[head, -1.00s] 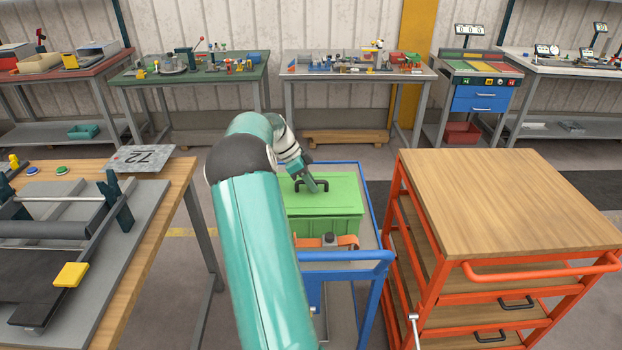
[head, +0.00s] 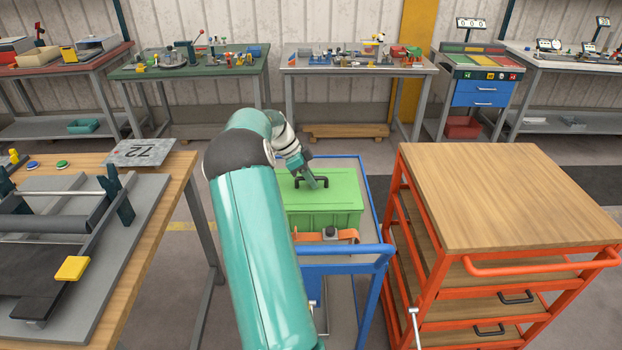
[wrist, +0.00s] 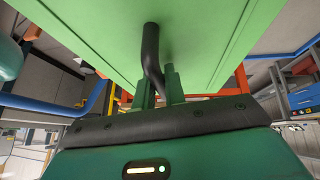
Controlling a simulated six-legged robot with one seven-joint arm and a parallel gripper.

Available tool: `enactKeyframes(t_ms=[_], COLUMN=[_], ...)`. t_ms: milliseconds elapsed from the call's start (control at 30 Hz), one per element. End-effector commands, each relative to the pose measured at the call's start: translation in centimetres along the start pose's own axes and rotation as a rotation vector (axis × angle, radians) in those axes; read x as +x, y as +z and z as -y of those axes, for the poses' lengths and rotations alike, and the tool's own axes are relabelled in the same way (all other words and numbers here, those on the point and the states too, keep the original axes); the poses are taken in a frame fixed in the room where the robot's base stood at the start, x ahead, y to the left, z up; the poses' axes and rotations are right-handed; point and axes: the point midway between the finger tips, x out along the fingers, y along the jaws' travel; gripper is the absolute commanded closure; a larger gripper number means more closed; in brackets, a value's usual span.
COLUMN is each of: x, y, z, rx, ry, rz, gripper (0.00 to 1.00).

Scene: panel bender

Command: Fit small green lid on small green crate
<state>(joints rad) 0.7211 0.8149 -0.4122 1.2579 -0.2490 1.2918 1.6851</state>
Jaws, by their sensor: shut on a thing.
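The small green lid (head: 342,187) is a flat green panel with a black bar handle (head: 325,181). It lies over the small green crate (head: 325,221), roughly in line with its walls; I cannot tell whether it is fully seated. The crate stands on a blue-framed cart. My gripper (head: 312,184) reaches down and is shut on the lid's handle. In the wrist view my gripper's fingers (wrist: 159,86) close around the black handle (wrist: 151,50), with the lid's green face (wrist: 205,35) beyond. The crate's far side is hidden.
An orange cart with a wooden top (head: 505,190) stands close at right. A wooden workbench (head: 165,190) is at left.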

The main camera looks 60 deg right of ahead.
Motion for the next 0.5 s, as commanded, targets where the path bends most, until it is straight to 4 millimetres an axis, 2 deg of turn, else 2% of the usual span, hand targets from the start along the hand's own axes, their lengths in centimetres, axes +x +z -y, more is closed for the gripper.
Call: enactKeyframes(t_ms=[33, 67, 167, 500], x=[-0.02, -0.02, -0.02, -0.25], y=[-0.03, -0.03, -0.04, -0.01], z=[0.0, 0.0, 0.0, 0.0], rx=[0.0, 0.0, 0.001, 0.0], ry=[0.0, 0.0, 0.0, 0.0], rz=[0.0, 0.0, 0.0, 0.0], gripper=[1.0, 0.82, 0.62, 0.62])
